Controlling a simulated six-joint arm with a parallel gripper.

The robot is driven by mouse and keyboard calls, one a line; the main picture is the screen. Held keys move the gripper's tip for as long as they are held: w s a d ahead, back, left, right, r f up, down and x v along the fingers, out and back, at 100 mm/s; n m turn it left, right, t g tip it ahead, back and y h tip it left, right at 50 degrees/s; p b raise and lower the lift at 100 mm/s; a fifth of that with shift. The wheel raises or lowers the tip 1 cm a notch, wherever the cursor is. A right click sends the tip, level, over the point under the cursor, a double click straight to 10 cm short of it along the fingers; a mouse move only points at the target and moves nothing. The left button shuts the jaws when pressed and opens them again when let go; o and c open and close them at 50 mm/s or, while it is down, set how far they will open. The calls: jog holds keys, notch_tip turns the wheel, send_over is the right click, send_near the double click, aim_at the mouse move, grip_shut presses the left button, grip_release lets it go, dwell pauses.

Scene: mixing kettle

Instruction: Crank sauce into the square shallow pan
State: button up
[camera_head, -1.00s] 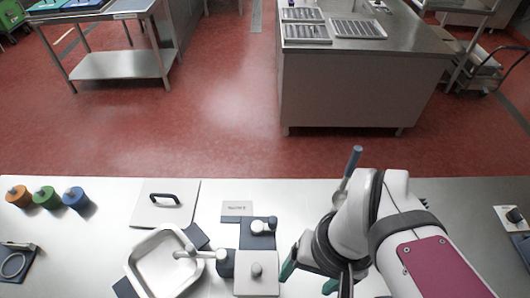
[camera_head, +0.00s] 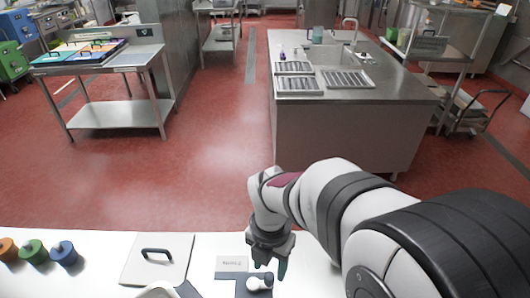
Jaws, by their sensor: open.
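My gripper (camera_head: 268,267) points down just above and behind the white crank knob (camera_head: 262,283), with its fingers apart and nothing seen between them. I cannot tell whether a finger touches the knob. The knob sits on a dark blue-grey base (camera_head: 233,275) at the bottom edge of the view. The square shallow pan (camera_head: 157,292) shows only its white far rim at the bottom edge, left of the crank. The rest of the pan and the spout are out of the picture.
A flat square lid with a black handle (camera_head: 157,256) lies left of the crank. Orange (camera_head: 7,250), green (camera_head: 33,252) and blue (camera_head: 63,253) knobbed pieces stand at the far left. A small label plate (camera_head: 232,263) lies behind the base. My arm covers the right side.

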aim_at(269, 276)
jog(key=shift+f, duration=2.3)
jog(key=shift+f, duration=0.1)
